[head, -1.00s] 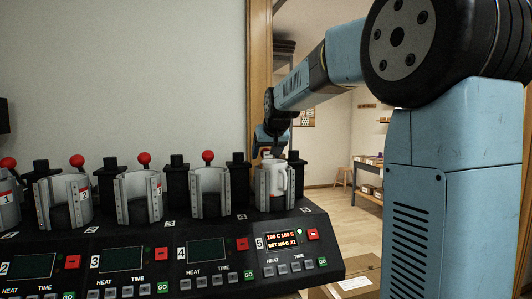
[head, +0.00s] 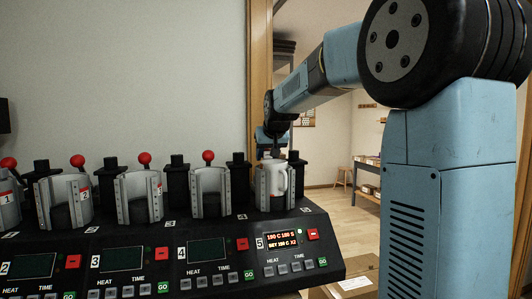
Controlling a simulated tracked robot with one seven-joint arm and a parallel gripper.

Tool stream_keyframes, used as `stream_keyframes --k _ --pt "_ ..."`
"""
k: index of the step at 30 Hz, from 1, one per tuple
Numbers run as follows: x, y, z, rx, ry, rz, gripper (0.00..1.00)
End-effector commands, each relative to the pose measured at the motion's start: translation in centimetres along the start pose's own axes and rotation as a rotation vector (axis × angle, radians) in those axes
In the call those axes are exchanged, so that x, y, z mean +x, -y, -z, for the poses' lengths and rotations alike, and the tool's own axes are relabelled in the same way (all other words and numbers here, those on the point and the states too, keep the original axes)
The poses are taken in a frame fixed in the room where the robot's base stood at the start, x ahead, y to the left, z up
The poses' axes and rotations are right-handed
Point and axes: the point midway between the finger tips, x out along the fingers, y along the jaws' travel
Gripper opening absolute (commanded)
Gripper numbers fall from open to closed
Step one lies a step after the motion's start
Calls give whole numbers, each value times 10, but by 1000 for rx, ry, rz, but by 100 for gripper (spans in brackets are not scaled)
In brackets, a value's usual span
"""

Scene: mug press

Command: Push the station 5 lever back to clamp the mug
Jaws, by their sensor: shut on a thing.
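Station 5 (head: 260,208) is the rightmost press on the black console, with its display lit. A white mug (head: 277,178) stands upright in its silver clamp (head: 262,183). My gripper (head: 272,150) is just above and behind the mug, shut on the station 5 lever. The lever's red knob is hidden at the gripper, and the fingertips are small and dark here. I cannot tell how tightly the clamp sits against the mug.
Other stations stand in a row to the left, with empty silver clamps (head: 210,192) and upright red-knobbed levers (head: 208,156). A wooden door frame (head: 259,80) rises behind. A cardboard box (head: 350,282) lies at the lower right.

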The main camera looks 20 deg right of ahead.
Motion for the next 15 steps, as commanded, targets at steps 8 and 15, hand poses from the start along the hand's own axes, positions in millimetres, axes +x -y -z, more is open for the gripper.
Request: stream_keyframes --k 8,15 --pt "3 0 8 0 -1 0 26" --pt "5 0 19 0 -1 0 26"
